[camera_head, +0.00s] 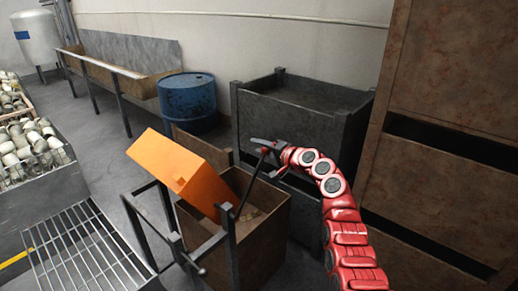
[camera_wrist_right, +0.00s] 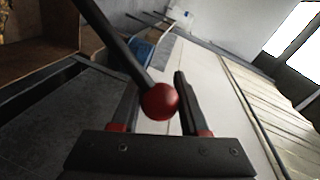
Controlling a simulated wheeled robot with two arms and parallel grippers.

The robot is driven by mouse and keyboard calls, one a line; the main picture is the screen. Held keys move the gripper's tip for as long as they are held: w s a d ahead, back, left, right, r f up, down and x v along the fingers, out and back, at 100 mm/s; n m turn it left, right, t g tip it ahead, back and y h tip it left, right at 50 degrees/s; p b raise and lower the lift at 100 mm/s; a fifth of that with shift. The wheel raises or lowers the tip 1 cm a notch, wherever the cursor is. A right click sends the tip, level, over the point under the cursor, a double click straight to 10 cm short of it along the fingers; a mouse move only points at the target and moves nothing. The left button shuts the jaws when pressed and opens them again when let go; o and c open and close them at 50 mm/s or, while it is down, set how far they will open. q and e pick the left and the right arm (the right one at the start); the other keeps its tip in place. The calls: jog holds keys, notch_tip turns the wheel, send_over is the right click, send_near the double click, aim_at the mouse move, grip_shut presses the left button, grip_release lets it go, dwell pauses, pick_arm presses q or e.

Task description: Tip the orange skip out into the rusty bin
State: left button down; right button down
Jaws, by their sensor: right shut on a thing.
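The orange skip (camera_head: 181,172) is steeply tilted on a dark metal frame (camera_head: 231,245), its lower end over the rusty bin (camera_head: 262,240). Some pale brown pieces (camera_head: 250,213) show inside the bin; the skip's own inside is hidden. A dark lever (camera_head: 250,184) rises from the frame to a red ball knob (camera_wrist_right: 160,101). My right gripper (camera_head: 266,146) is shut on this knob, above the bin's far right side. In the right wrist view the knob sits between the two fingers (camera_wrist_right: 160,98). My left gripper is not in view.
A dark grey crate (camera_head: 300,98) stands behind the bin, with a blue drum (camera_head: 187,101) to its left. Tall rusty containers (camera_head: 450,70) stand at the right. A slatted rack (camera_head: 85,250) and a bin of pale pieces (camera_head: 35,165) are at the left.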

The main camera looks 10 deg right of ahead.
jog(key=shift+d+f, duration=0.1)
jog(key=shift+d, duration=0.05)
jog(key=c, duration=0.8)
grip_release()
jog(key=shift+c, duration=0.2)
jog(key=o, duration=0.4)
jog(key=shift+w+d+f, duration=0.1)
jog(key=shift+w, duration=0.05)
jog(key=shift+s+d+r, duration=0.25)
jog(key=shift+s+d, duration=0.05)
jog(key=shift+s, duration=0.3)
jog(key=b+v, duration=0.2)
jog(key=v, duration=1.4)
